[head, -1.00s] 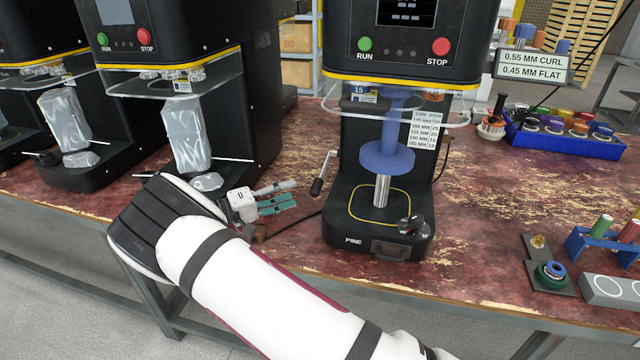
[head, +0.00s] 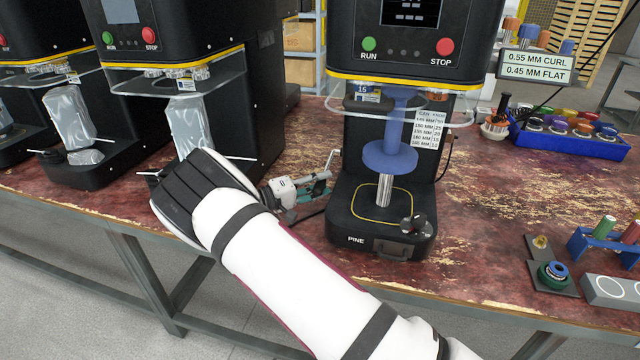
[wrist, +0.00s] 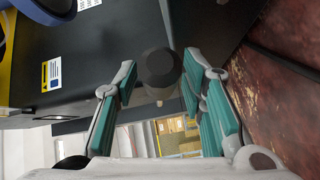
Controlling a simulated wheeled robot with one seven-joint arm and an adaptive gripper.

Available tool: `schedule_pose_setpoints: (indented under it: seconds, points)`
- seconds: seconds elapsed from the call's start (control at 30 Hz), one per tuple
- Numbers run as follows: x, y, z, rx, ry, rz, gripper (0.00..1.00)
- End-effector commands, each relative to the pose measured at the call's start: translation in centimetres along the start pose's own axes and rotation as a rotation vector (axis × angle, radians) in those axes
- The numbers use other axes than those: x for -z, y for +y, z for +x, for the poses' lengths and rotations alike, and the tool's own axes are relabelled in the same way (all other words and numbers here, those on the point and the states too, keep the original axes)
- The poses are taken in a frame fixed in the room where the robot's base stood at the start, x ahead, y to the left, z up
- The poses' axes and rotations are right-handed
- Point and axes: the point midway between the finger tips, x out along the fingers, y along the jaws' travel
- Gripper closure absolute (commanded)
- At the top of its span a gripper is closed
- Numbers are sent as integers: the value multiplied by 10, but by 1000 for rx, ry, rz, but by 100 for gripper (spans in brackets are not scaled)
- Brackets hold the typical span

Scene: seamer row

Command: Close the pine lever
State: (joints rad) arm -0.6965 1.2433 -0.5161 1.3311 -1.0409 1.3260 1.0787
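The pine machine, labelled PINE (head: 357,240), stands at the middle of the bench. Its lever (head: 331,160) is on its left side; the metal arm shows, while its black knob is mostly hidden by my gripper (head: 318,184) in the head view. In the wrist view the dark knob (wrist: 160,66) lies between the teal-padded fingertips of my gripper (wrist: 159,78). The fingers are open, with a visible gap on each side of the knob. The knob's exact depth between the pads is hard to tell.
A blue round plate (head: 390,156) hangs above the machine's base. A second seamer (head: 220,110) stands close on the left. A blue tray of rolls (head: 570,138) and a small green-ringed part (head: 554,274) lie on the right. Bench surface right of the machine is partly clear.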

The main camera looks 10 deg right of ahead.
Motion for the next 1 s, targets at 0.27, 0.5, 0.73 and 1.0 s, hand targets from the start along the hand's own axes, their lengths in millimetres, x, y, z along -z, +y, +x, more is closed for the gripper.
schedule_pose_setpoints:
  seconds: [0.27, 0.5, 0.73, 1.0]
  points:
    - [0, 0, 0, 0, 0, 0, 100]
    - [1, 4, -1, 18, -5, -18, 100]
    - [4, 22, -2, 94, -27, -92, 100]
    - [15, 52, -1, 250, -72, -253, 100]
